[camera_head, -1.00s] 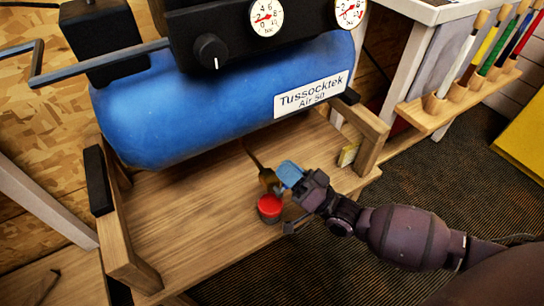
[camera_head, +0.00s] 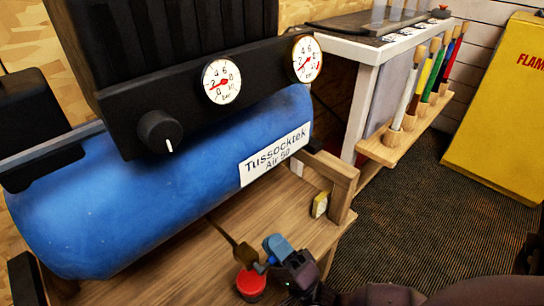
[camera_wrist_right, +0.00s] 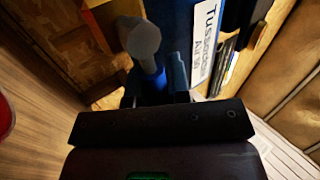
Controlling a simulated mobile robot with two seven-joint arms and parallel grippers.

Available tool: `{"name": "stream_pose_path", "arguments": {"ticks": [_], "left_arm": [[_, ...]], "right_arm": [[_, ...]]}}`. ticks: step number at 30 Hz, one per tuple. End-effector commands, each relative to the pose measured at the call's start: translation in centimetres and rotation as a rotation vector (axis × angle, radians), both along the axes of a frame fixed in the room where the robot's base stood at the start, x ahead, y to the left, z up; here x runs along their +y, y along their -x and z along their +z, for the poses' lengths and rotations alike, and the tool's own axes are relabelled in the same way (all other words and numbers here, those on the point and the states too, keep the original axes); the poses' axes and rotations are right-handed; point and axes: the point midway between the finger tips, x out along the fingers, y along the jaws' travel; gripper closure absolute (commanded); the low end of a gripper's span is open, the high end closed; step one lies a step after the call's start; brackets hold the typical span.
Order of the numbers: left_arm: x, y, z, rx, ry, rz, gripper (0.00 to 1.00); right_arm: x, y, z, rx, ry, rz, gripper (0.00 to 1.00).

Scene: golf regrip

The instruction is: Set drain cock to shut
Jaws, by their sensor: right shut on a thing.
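The drain cock's brass body (camera_head: 244,256) hangs on a thin pipe below the blue tank (camera_head: 110,205). Its blue handle (camera_head: 277,246) sticks out to the right of the body. My right gripper (camera_head: 285,258) is shut on the blue handle. In the right wrist view the blue handle (camera_wrist_right: 155,82) sits between the fingers (camera_wrist_right: 158,92), with a grey round end beyond it. The gripper hides part of the handle, and I cannot tell its exact angle. My left gripper is not in view.
A red-topped pot (camera_head: 251,284) stands on the wooden shelf (camera_head: 185,265) close below the cock. A small yellow item (camera_head: 320,205) sits by the wooden post at right. A rack of coloured grips (camera_head: 400,140) and a yellow cabinet (camera_head: 500,110) stand farther right.

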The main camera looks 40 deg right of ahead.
Motion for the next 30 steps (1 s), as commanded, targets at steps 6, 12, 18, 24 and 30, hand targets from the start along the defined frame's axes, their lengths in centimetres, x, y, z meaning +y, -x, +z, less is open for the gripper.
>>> {"name": "stream_pose_path", "arguments": {"ticks": [6, 12, 18, 24, 30], "left_arm": [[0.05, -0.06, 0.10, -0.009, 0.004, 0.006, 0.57], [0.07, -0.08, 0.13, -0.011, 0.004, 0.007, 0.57], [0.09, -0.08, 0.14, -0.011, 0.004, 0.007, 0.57], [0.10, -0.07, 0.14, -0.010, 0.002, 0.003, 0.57], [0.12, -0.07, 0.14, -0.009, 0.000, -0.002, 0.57]], "right_arm": [[0.02, 0.07, -0.33, 0.003, -0.041, 0.001, 1.00], [0.02, 0.06, -0.35, 0.004, -0.050, 0.001, 1.00], [0.03, 0.06, -0.36, 0.004, -0.051, 0.001, 1.00], [0.02, 0.05, -0.34, 0.004, -0.049, 0.002, 0.58], [0.00, 0.03, -0.30, 0.003, -0.048, 0.001, 0.57]]}}
